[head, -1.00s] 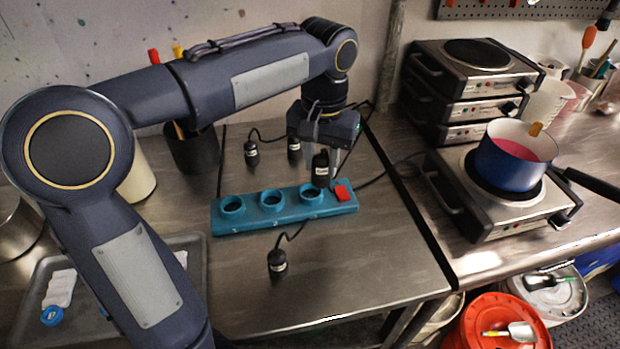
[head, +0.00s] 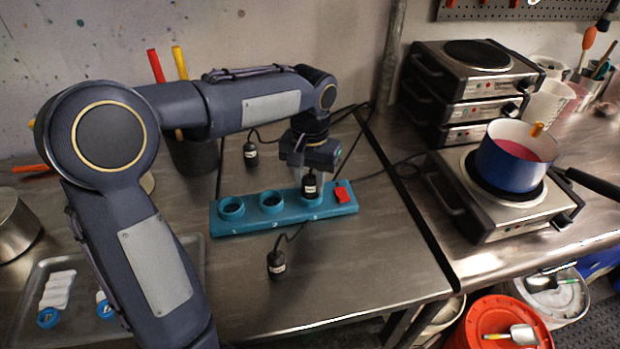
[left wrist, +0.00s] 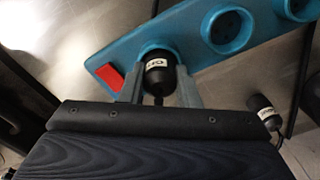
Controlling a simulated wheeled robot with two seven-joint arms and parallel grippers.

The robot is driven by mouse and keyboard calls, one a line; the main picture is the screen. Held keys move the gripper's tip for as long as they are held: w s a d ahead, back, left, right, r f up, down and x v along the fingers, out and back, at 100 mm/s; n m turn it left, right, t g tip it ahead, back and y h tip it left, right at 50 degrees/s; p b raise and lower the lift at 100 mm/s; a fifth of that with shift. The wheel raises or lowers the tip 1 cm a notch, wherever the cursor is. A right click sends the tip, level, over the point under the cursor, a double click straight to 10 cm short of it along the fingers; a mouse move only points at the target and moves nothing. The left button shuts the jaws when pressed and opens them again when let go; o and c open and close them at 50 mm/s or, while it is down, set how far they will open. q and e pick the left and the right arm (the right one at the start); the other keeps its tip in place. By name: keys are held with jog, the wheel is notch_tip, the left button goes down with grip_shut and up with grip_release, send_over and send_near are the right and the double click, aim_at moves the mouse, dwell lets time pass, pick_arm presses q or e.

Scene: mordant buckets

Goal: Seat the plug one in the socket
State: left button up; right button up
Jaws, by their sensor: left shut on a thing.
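My left gripper (head: 310,178) is shut on a black plug (head: 310,187) with a white label, held upright. The plug's lower end is at the round socket numbered 3 (head: 318,202) of the teal power strip (head: 255,222), beside the red switch (head: 341,195). In the left wrist view the plug (left wrist: 158,72) sits between the two fingers (left wrist: 160,85), overlapping the socket ring. I cannot tell how deep it is in. Sockets 1 (head: 231,208) and 2 (head: 271,202) are empty. My right gripper is not in view.
Cords trail across the bench. A hot plate (head: 490,225) with a blue pot (head: 510,165) stands right. A grey tray (head: 25,310) lies left.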

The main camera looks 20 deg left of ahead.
aim_at(310, 178)
pick_arm(q)
jog(key=shift+f, duration=0.15)
jog(key=o, duration=1)
notch_tip(310, 178, up, 12)
jog(key=p, duration=0.2)
jog(key=s+f+t+h, duration=0.1)
jog(key=s+f+t, duration=0.1)
jog(key=s, duration=0.5)
jog(key=s+f+t+h, duration=0.1)
jog(key=s+f, duration=0.4)
jog(key=s, duration=0.2)
jog(key=s+d+f+n+t+h, duration=0.1)
jog(key=s+f+t, duration=0.1)
jog(key=s+f, duration=0.2)
jog(key=shift+s+d+t+h, duration=0.1)
jog(key=shift+s+t+h, duration=0.25)
jog(key=shift+s, duration=1.4)
